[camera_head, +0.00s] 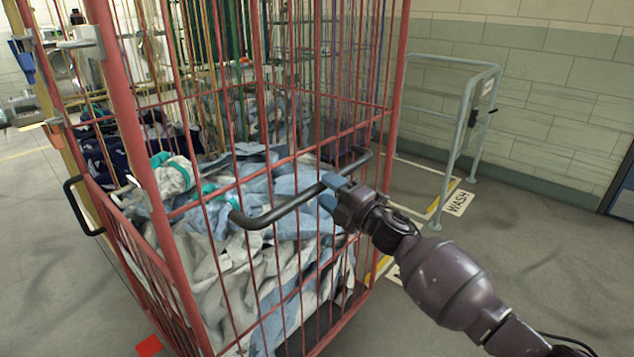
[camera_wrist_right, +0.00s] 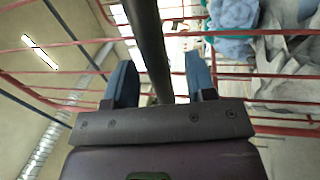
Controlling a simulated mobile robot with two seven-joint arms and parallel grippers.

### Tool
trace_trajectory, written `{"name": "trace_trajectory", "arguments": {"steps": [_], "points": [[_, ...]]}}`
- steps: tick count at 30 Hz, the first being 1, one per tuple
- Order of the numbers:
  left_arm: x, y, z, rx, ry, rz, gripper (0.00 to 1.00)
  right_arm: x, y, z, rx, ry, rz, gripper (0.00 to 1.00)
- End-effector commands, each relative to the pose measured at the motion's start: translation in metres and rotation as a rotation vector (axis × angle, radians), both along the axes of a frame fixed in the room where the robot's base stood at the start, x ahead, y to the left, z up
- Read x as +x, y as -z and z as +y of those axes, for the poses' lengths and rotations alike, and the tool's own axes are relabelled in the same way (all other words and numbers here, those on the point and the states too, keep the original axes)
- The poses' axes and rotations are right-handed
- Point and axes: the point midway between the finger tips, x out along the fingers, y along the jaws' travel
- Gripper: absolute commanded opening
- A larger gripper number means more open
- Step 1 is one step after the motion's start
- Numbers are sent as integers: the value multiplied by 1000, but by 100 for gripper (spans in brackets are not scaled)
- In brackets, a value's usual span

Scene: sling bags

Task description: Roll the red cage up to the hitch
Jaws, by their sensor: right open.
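The red cage (camera_head: 390,100) is a tall wire trolley that fills the left and middle of the head view. It holds crumpled blue and white laundry (camera_head: 285,195). A black handle bar (camera_head: 275,213) sticks out from its near side. My right gripper (camera_head: 333,188) is at this bar, towards its right part. In the right wrist view the bar (camera_wrist_right: 150,45) runs between the two blue fingers, which stand open with gaps beside it. A grey tubular frame (camera_head: 467,110) stands to the right beyond the cage; I cannot tell if it is the hitch. My left gripper is out of view.
A floor label reading WASH (camera_head: 458,202) lies by the grey frame, near yellow floor lines. A tiled wall (camera_head: 560,80) closes the back right. A second black handle (camera_head: 82,205) is on the cage's left side. The floor at the right is clear.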

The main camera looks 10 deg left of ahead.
Motion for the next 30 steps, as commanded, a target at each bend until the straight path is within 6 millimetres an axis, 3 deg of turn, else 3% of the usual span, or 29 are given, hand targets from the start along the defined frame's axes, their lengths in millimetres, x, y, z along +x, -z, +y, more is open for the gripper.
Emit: {"name": "trace_trajectory", "arguments": {"steps": [3, 10, 25, 30], "points": [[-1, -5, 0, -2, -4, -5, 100, -13, 2, -19, -2, 1, -2, 51], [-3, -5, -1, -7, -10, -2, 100, -30, 10, -42, -2, -2, -1, 51], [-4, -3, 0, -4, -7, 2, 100, -35, 13, -50, 0, -3, 3, 51], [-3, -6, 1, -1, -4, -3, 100, -28, 14, -54, 29, 41, 58, 51]]}}
